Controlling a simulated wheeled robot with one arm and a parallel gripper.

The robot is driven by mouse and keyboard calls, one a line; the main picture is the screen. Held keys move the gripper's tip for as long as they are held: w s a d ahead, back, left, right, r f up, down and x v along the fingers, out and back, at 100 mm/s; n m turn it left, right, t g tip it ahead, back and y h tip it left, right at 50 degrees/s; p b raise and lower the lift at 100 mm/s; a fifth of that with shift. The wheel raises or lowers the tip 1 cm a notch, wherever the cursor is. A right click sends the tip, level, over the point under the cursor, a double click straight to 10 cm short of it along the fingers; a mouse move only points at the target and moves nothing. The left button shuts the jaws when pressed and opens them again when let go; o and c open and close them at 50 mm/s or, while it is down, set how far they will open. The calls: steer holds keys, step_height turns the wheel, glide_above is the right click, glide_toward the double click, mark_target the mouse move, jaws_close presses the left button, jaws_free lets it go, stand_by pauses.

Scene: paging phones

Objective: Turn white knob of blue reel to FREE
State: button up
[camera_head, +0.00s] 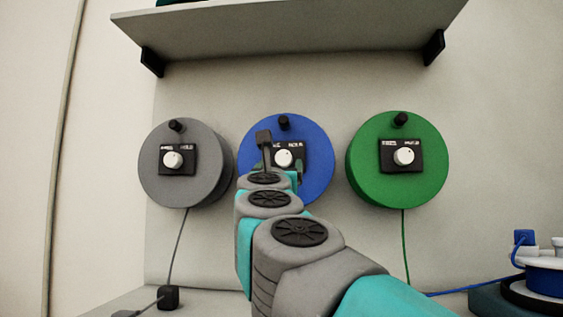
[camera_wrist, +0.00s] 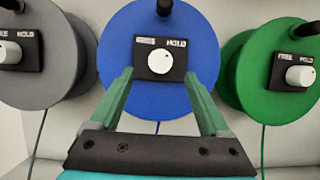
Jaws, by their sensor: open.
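The blue reel (camera_head: 313,145) is on the wall between a grey and a green reel, and it fills the middle of the wrist view (camera_wrist: 120,45). Its white knob (camera_wrist: 160,63) sits on a black plate (camera_wrist: 183,62). HOLD reads at the plate's right; the left label is blurred. A small dark mark shows on the knob's face. The knob also shows in the head view (camera_head: 283,158), partly beside my arm. My gripper (camera_wrist: 161,80) is open, its two green fingers apart on either side of the knob's lower area. I cannot tell whether they touch the plate.
The grey reel (camera_head: 187,188) is at left and the green reel (camera_head: 400,190) at right, each with its own white knob. A shelf (camera_head: 290,35) hangs above. A blue-and-white device (camera_head: 545,280) with a blue cable stands at lower right.

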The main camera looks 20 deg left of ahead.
mark_target(283, 158)
steer(key=p+x, duration=0.1)
steer(key=x, duration=0.1)
steer(key=p+x, duration=0.1)
steer(key=x, duration=0.2)
steer(key=shift+w+r, duration=0.1)
steer(key=shift+r, duration=0.2)
steer(key=shift+w+a+p, duration=0.2)
steer(key=shift+w+p, duration=0.25)
steer(key=shift+w, duration=0.25)
steer(key=shift+c, duration=0.2)
jaws_close()
